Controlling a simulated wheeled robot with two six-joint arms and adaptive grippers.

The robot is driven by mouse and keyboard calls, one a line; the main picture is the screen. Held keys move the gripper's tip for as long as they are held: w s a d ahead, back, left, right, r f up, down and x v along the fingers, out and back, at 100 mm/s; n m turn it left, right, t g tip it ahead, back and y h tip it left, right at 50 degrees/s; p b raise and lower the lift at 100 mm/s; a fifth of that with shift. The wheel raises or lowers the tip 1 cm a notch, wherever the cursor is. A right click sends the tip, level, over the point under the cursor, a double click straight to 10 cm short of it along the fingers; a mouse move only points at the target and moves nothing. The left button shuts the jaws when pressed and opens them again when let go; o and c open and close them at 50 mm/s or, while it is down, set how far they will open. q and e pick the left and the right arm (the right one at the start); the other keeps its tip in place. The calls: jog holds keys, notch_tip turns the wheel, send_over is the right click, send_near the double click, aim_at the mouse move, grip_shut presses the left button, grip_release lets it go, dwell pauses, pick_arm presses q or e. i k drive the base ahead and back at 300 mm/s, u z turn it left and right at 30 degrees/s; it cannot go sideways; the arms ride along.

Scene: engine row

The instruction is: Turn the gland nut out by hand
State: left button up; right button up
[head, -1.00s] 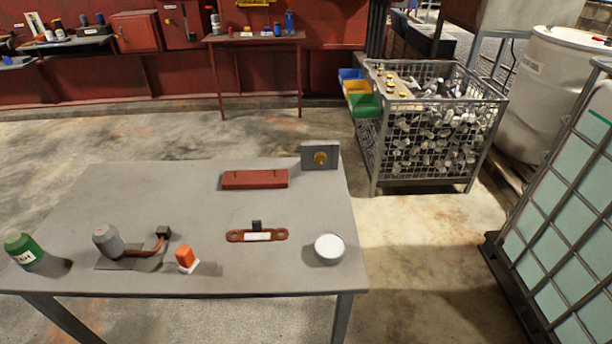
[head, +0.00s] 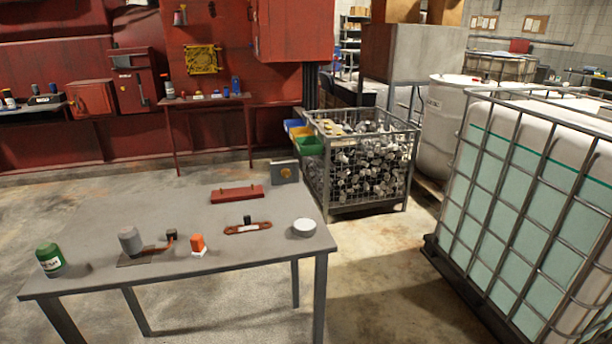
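A small brass round piece, which looks like the gland nut (head: 286,173), sits on the face of an upright grey plate (head: 276,165). The plate stands at the far right corner of the grey table (head: 190,205). The nut is small in this view, and its thread and how far it is screwed in cannot be made out. Neither of my grippers shows in the head view.
On the table are a red block (head: 237,194), a rust-coloured link (head: 247,229), a white round dish (head: 304,228), an orange-and-white item (head: 198,244), a grey cylinder (head: 130,240) and a green jar (head: 50,259). A wire cage (head: 365,165) and a caged tank (head: 530,200) stand right; floor between is open.

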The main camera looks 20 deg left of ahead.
aim_at(286, 173)
jog(key=z, duration=0.65)
jog(key=i, duration=0.95)
jog(key=z, duration=0.5)
jog(key=i, duration=1.1)
jog(key=u, duration=1.2)
jog(key=i, duration=0.8)
jog(key=u, duration=0.9)
